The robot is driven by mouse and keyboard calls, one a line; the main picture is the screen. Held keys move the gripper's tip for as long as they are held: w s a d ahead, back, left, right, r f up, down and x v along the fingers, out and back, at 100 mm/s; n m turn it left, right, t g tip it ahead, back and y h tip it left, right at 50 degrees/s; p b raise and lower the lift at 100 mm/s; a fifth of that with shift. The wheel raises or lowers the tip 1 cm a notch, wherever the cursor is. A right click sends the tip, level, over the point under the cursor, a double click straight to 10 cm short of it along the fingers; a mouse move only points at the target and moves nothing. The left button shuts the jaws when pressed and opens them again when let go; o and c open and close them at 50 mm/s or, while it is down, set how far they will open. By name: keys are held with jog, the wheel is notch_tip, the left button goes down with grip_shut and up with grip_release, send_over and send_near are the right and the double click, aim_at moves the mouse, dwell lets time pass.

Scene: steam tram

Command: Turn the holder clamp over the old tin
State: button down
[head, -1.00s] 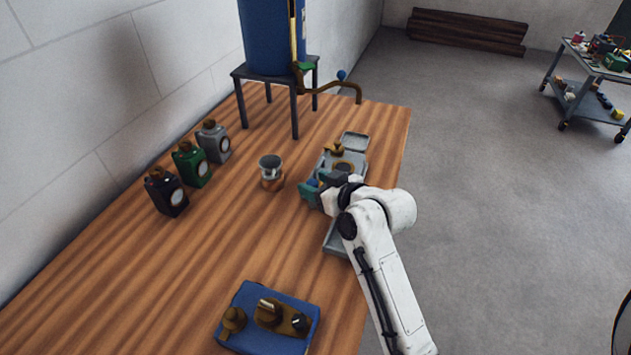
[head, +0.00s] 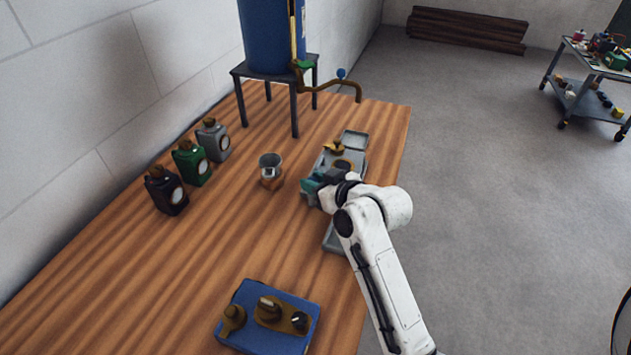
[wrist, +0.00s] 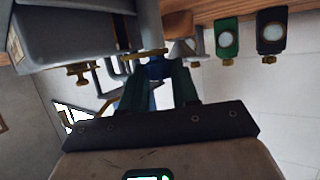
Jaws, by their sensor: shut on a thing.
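The holder (head: 331,158) is a grey metal fixture with brass parts near the table's right edge. It fills the upper left of the wrist view as a large grey body (wrist: 70,45) with brass fittings. My gripper (head: 310,188) has teal fingers and is at the holder's near-left side. In the wrist view the fingers are shut on a small blue piece (wrist: 155,68) beside a brass bar (wrist: 148,54). It seems to be the clamp's handle, though most of the clamp is hidden by my arm. I cannot pick out the old tin with certainty.
A metal cup (head: 270,165) on a brass base stands left of my gripper. Black, green and grey lamps (head: 190,163) line the wall side. A blue box (head: 250,340) with brass fittings lies at the front. A blue tank (head: 270,35) stands on a stand behind.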

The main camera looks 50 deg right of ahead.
jog(key=shift+d+f+n+y+b, duration=0.15)
jog(key=shift+n+y+b, duration=0.75)
jog(key=shift+y, duration=0.2)
jog(key=shift+n+y+b, duration=0.35)
jog(key=shift+n+y, duration=0.35)
jog(key=shift+y, duration=0.1)
jog(key=c, duration=0.8)
grip_release()
jog(key=shift+c, duration=0.2)
jog(key=shift+s+r, duration=0.1)
jog(key=shift+r, duration=0.1)
jog(key=v, duration=1)
jog(key=shift+s+b, duration=0.3)
jog(key=shift+b, duration=0.1)
jog(key=shift+r, duration=0.1)
